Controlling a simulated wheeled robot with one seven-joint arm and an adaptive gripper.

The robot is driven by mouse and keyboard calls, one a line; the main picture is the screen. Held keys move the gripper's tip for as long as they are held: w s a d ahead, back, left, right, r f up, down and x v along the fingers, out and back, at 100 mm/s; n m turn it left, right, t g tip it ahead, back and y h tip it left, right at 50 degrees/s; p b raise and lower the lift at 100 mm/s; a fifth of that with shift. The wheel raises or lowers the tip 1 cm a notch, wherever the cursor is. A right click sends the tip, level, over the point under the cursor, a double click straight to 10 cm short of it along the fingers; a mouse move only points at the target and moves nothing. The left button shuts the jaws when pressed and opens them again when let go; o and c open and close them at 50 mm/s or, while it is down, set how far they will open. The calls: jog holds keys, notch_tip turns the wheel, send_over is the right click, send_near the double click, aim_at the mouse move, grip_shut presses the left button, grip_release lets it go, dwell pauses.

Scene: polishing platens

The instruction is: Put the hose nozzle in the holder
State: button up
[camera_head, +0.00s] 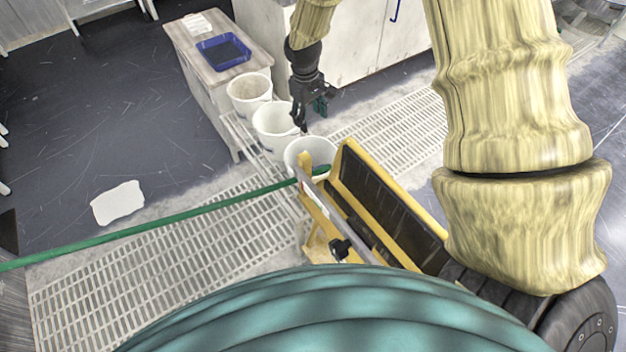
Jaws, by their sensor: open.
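A green hose (170,222) runs from the left edge to the top of a yellow frame (316,207). Its darker end (321,170) lies across the frame's upper corner, over the rim of the nearest white bucket. I cannot tell whether this end is the nozzle, or which part is the holder. My gripper (311,112) is dark, open and empty. It points down above the buckets, behind the hose end and apart from it in the picture.
White buckets (249,87) stand in a row on pale slatted grating (200,250). A bench (178,38) carries a blue tray (223,44). A black panel (388,212) adjoins the yellow frame. A white sheet (118,202) lies on the dark floor, which is largely clear at left.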

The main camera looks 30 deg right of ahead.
jog(key=b, duration=1.5)
send_over(316, 170)
jog(key=w, duration=0.3)
notch_tip(316, 170, down, 17)
jog(key=f, duration=0.2)
jog(key=f+b, duration=0.1)
jog(key=f, duration=0.2)
jog(key=shift+s+a+f, duration=0.1)
jog(key=shift+s+f, duration=0.1)
jog(key=shift+s+d+f+b, duration=0.15)
jog(key=shift+f+b, duration=0.25)
jog(key=shift+f, duration=0.45)
jog(key=shift+w+d+f+b, duration=0.1)
jog(key=shift+d+f+b, duration=0.25)
jog(key=shift+f, duration=0.45)
jog(key=shift+s+d+f+b, duration=0.15)
jog(key=shift+f+b, duration=0.3)
jog(key=shift+f, duration=0.4)
grip_shut()
jog(key=shift+w+r, duration=0.1)
jog(key=shift+r, duration=0.05)
